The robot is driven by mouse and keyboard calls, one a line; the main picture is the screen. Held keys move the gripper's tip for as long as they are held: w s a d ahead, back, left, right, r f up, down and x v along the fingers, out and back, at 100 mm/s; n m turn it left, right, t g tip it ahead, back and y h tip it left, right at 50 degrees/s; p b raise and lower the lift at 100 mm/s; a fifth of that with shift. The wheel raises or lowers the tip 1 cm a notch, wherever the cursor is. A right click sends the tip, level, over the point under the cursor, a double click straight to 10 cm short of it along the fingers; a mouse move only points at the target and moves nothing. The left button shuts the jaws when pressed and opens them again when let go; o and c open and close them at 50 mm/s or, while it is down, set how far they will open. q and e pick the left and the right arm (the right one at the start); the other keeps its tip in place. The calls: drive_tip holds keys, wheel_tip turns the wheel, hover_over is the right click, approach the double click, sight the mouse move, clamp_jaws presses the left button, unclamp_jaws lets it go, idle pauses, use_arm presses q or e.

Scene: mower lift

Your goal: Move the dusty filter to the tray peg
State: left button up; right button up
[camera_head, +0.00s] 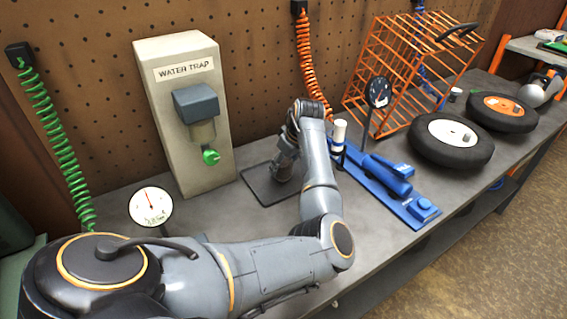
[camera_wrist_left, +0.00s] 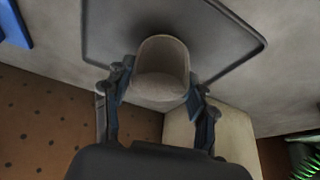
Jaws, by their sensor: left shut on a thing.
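My left gripper (camera_head: 283,168) is over the dark grey tray (camera_head: 258,190) on the bench, in front of the water trap. In the left wrist view its two fingers (camera_wrist_left: 160,86) are shut on the dusty filter (camera_wrist_left: 162,62), a beige-grey cylinder. The tray (camera_wrist_left: 232,62) shows behind the filter there. The filter hides any peg, and I cannot tell whether it touches the tray. In the head view my wrist and fingers mostly hide the filter. My right gripper is not in view.
The water trap (camera_head: 186,120) stands behind the tray to the left. To the right are a white cylinder (camera_head: 339,132), a blue unit (camera_head: 385,178), a gauge (camera_head: 378,92), an orange wire rack (camera_head: 395,60) and two wheels (camera_head: 451,140). A round dial (camera_head: 150,206) is at left.

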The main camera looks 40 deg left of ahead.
sight(284, 163)
use_arm(q)
drive_tip(key=shift+f, duration=0.55)
drive_tip(key=o, duration=0.8)
drive_tip(key=shift+c, duration=0.2)
drive_tip(key=p+v, duration=0.4)
drive_tip(key=shift+a+r, duration=0.1)
drive_tip(key=p+v, duration=0.7)
idle(0.3)
